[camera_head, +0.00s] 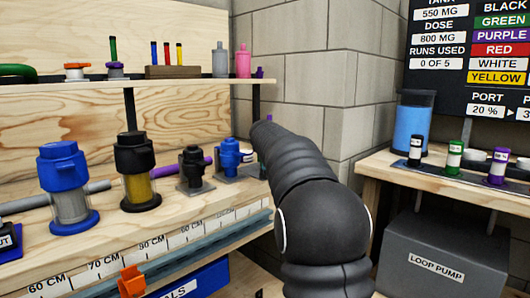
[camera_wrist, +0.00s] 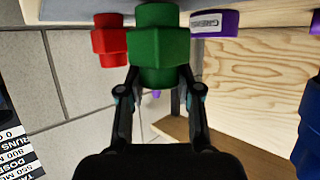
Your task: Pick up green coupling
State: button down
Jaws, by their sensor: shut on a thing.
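The green coupling (camera_wrist: 159,45) is a blocky green piece at the top middle of the wrist view. My gripper (camera_wrist: 158,78) is shut on it, with one finger on each side. A red coupling (camera_wrist: 108,40) of similar shape is just left of the green one, partly behind it. In the head view my dark arm covers the gripper and the green coupling. I cannot tell from the wrist view whether the green coupling still touches the grey surface behind it.
In the head view, a blue-topped filter (camera_head: 68,185), a black-topped filter (camera_head: 136,170), a black valve (camera_head: 194,168) and a blue valve (camera_head: 231,158) stand on the wooden bench. A right-hand bench holds small bottles (camera_head: 454,157) and a blue container (camera_head: 412,125). A purple piece (camera_wrist: 214,23) shows in the wrist view.

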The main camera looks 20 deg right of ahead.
jog(key=r, duration=0.3)
jog(key=shift+s+d+r+p, duration=0.25)
jog(key=shift+d+r+p, duration=0.05)
jog(key=shift+d+p, duration=0.05)
jog(key=s+d+r+p, duration=0.1)
jog(key=s+d+r, duration=0.5)
jog(key=s+d, duration=0.1)
jog(key=shift+d+r, duration=0.15)
jog(key=shift+d, duration=0.5)
